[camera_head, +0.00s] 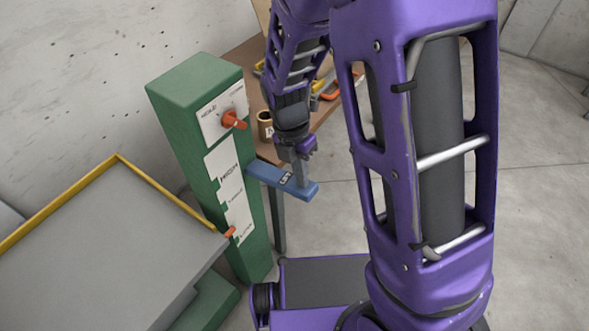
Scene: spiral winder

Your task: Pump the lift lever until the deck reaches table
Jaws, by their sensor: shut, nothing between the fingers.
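The blue lift lever (268,173) sticks out to the right from the green column (189,128). Its broad end carries a small dark label. My gripper (301,182) points down at the lever near its outer end, with its fingers shut and empty; it appears to touch the lever, but exact contact is hard to tell. The grey deck (95,255) with a yellow rim lies at the left, beside the column. The wooden table (240,58) stands behind the column, partly hidden by my arm. The deck shows lower in the picture than the table top.
The column bears white label plates, a red-orange knob (233,120) and a small orange pointer (230,232) low down. A brown cup (265,126) and orange-handled tools (329,86) are on the table. Bare concrete floor (534,200) lies to the right.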

